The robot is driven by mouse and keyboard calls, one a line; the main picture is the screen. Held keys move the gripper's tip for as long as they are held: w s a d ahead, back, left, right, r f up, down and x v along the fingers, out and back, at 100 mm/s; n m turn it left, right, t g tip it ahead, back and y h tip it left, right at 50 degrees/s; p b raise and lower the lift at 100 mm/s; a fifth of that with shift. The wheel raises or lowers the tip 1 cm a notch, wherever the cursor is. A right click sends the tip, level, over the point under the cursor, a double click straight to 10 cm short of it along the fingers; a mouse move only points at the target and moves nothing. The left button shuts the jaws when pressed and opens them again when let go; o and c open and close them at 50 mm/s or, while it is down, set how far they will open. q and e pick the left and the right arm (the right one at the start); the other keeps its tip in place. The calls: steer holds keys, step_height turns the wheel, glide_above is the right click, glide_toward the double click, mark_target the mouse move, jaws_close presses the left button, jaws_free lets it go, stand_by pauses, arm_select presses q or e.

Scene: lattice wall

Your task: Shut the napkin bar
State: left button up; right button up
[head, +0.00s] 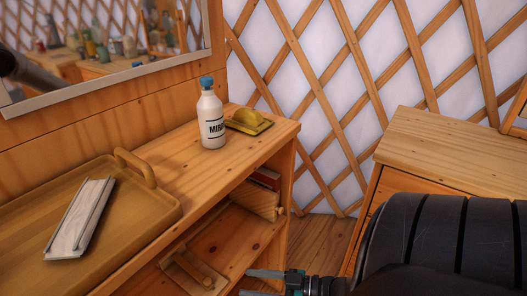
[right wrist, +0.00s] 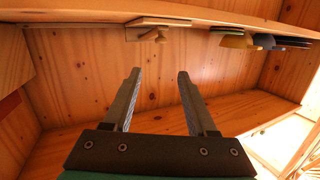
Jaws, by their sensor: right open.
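No part is clearly marked as the napkin bar. A wooden holder (head: 180,273) with a rounded wooden bar (head: 194,268) across it lies on the lower shelf in the head view. In the right wrist view, which looks upside down, a flat wooden piece (right wrist: 160,21) with a knob-like end (right wrist: 152,36) is probably the same thing. My right gripper (head: 262,284) is open and empty at the bottom of the head view, to the right of the holder and apart from it. In the wrist view its two fingers (right wrist: 157,95) point toward the shelf inside. My left gripper is not in view.
A tray (head: 150,205) with a pale railed piece (head: 78,220) stands on the counter. A white bottle (head: 211,118) and a yellow-handled brush-like thing (head: 247,121) stand farther right. Bowls (right wrist: 236,41) show in the wrist view. A wooden cabinet (head: 450,150) stands right.

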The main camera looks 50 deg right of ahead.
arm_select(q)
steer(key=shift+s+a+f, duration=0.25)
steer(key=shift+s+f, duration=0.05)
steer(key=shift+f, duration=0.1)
arm_select(e)
steer(key=shift+v, duration=1.15)
steer(key=a+f+m+g+h, duration=0.2)
steer(key=a+f+g+h, duration=0.25)
steer(key=f, duration=0.85)
steer(key=s+a+f+g+h+p, duration=0.1)
steer(key=s+a+f+g+h, duration=0.2)
steer(key=s+a+f+g, duration=0.5)
steer(key=s+r+p, duration=1.3)
steer(key=s+p, duration=0.1)
steer(key=p, duration=0.7)
steer(key=shift+d+r+g, duration=0.3)
steer(key=shift+g, duration=0.15)
steer(key=shift+s+r, duration=0.15)
steer(key=shift+s, duration=0.05)
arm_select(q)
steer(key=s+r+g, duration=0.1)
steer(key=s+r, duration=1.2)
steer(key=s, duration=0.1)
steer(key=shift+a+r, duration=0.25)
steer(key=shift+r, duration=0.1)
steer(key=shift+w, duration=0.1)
